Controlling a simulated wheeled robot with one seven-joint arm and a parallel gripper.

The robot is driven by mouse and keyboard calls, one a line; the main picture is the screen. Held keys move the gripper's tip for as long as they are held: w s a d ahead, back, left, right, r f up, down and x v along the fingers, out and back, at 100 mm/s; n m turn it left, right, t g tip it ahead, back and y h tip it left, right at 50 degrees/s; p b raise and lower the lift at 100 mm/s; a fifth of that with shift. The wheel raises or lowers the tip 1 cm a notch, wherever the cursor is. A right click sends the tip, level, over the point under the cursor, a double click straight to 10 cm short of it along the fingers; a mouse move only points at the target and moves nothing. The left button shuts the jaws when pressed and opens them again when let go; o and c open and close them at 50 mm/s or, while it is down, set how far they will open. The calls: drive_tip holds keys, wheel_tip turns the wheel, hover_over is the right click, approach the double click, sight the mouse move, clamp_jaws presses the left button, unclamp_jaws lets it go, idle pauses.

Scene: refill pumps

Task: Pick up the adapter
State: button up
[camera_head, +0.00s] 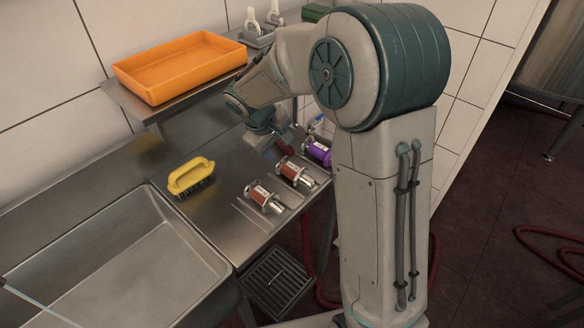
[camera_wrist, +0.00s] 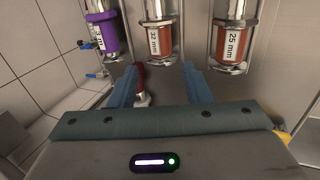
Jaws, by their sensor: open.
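Three labelled cylindrical adapters with metal ends lie in a row on the steel counter. In the head view they are an orange-red one (camera_head: 264,197), a second orange-red one (camera_head: 293,172) and a purple one (camera_head: 318,151). In the wrist view the purple one (camera_wrist: 103,35) is left, the one marked 32 mm (camera_wrist: 154,38) is in the middle and the one marked 25 mm (camera_wrist: 232,42) is right. My gripper (camera_wrist: 160,70) is open, its blue fingers pointing toward the middle adapter, apart from it. It also shows in the head view (camera_head: 272,145). A dark red piece (camera_wrist: 140,78) shows near the left finger; I cannot tell what it is.
A yellow-handled brush (camera_head: 190,177) lies on the counter beside the sink (camera_head: 125,250). An orange tray (camera_head: 180,66) rests on a raised shelf behind. A grey holder with white-handled items (camera_head: 258,35) stands near my arm. Dark red hose (camera_head: 545,235) lies on the floor.

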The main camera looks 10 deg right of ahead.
hover_over(291, 168)
drive_tip(key=s+a, duration=0.1)
drive_tip(key=a, duration=0.1)
drive_tip(key=f, duration=0.7)
drive_tip(key=shift+s+f+p, duration=0.2)
drive_tip(key=shift+p, duration=0.1)
drive_tip(key=shift+p+x, duration=0.65)
drive_tip(key=shift+x, duration=2.45)
drive_tip(key=shift+d, duration=0.1)
drive_tip(key=c, duration=0.8)
drive_tip(key=shift+r, duration=0.1)
